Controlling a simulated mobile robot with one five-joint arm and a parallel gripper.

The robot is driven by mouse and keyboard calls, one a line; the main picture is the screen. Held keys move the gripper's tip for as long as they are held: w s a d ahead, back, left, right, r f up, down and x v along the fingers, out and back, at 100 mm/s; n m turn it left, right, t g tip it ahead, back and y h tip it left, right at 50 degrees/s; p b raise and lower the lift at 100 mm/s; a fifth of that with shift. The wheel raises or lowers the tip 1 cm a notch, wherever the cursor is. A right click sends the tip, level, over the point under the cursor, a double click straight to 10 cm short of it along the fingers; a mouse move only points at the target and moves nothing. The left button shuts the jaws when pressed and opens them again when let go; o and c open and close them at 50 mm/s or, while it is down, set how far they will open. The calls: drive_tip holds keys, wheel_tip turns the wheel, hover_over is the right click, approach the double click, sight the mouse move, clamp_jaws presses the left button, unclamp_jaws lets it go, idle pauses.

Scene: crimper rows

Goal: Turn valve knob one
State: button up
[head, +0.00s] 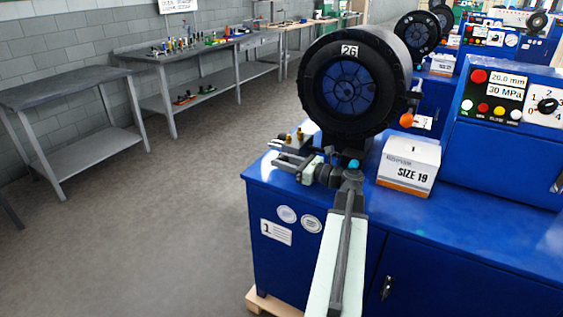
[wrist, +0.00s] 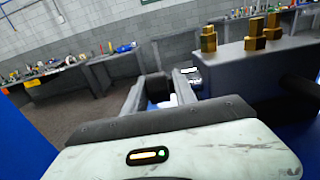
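Small brass knobs (head: 293,136) stand on a grey valve block (head: 290,146) at the left edge of the nearest blue machine. In the wrist view, three brass fittings (wrist: 208,39) stand on the grey block (wrist: 235,65) at the upper right. No number shows on the knobs, so I cannot tell which is knob one. My gripper (head: 281,164) is just in front of the block, pointing left. In the wrist view, my gripper (wrist: 158,92) has its two fingers apart, with the brass fittings off to their right. No knob is between the fingers.
A black crimper head (head: 352,80) marked 26 rises behind my gripper. A white SIZE 19 box (head: 409,165) sits on the blue cabinet top (head: 480,225). A control panel (head: 505,95) is at right. Grey workbenches (head: 70,92) line the wall; the floor at left is clear.

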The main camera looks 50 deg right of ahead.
drive_tip(key=shift+a, duration=0.1)
clamp_jaws()
drive_tip(key=shift+w, duration=0.1)
drive_tip(key=shift+a+r+g+p, duration=0.15)
drive_tip(key=shift+g+p, duration=0.15)
drive_tip(key=shift+p, duration=0.3)
drive_tip(key=shift+r+g+p, duration=0.2)
drive_tip(key=shift+g+p, duration=0.2)
drive_tip(key=shift+p, duration=0.8)
drive_tip(key=g+p, duration=0.1)
drive_tip(key=p, duration=0.1)
drive_tip(key=g+p, duration=0.1)
drive_tip(key=p, duration=0.2)
drive_tip(key=shift+r+h, duration=0.25)
drive_tip(key=shift+h, duration=0.05)
drive_tip(key=g+p, duration=0.1)
drive_tip(key=p, duration=0.2)
drive_tip(key=g+p, duration=0.2)
drive_tip(key=p, duration=0.1)
drive_tip(key=shift+f+g+h, duration=0.2)
drive_tip(key=shift+g+h, duration=0.1)
drive_tip(key=shift+h, duration=0.1)
drive_tip(key=g+p, duration=0.2)
drive_tip(key=p, duration=0.1)
drive_tip(key=shift+f+g+h, duration=0.3)
drive_tip(key=shift+f, duration=0.05)
drive_tip(key=shift+f+p, duration=0.1)
drive_tip(key=shift+p, duration=0.25)
